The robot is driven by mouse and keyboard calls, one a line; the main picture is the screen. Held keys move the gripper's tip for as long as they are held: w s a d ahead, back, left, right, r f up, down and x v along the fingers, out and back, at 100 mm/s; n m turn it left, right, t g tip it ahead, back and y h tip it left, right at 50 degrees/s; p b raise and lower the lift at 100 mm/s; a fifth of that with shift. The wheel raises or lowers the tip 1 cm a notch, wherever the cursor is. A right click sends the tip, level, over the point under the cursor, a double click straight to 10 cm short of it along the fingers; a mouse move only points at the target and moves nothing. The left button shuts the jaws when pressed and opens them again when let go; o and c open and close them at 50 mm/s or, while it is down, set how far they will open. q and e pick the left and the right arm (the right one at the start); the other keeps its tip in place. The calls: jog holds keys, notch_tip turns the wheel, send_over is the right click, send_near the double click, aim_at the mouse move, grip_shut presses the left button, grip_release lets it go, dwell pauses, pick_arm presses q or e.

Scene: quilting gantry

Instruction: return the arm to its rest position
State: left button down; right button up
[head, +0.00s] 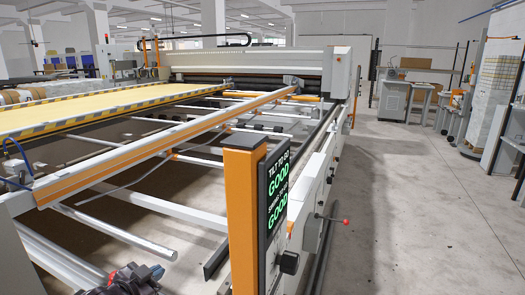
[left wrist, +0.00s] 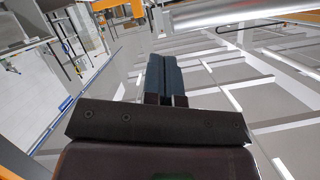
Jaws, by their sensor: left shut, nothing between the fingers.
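My left gripper (head: 138,278) shows at the bottom left of the head view, low beside the gantry frame. My right gripper is in neither view.
An orange post (head: 243,215) with a display (head: 275,195) reading GOOD twice in green stands close in front. A red-knobbed lever (head: 333,219) sticks out to its right. White rails (head: 165,150) and a steel bar (head: 120,231) span the left. Floor (head: 420,220) at right is clear.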

pick_arm(q)
jog(key=s+f+n+y, duration=0.1)
jog(key=s+f+n, duration=0.1)
jog(key=s+f, duration=0.4)
jog(key=s+f+n+g+y, duration=0.1)
jog(key=s+f, duration=0.4)
jog(key=s, duration=0.9)
jog(key=s+a+f+n+g+y, duration=0.1)
jog(key=s+f+n, duration=0.3)
jog(key=s, duration=0.7)
notch_tip(320, 180, down, 3)
jog(key=shift+r+y, duration=0.15)
jog(key=shift+y, duration=0.55)
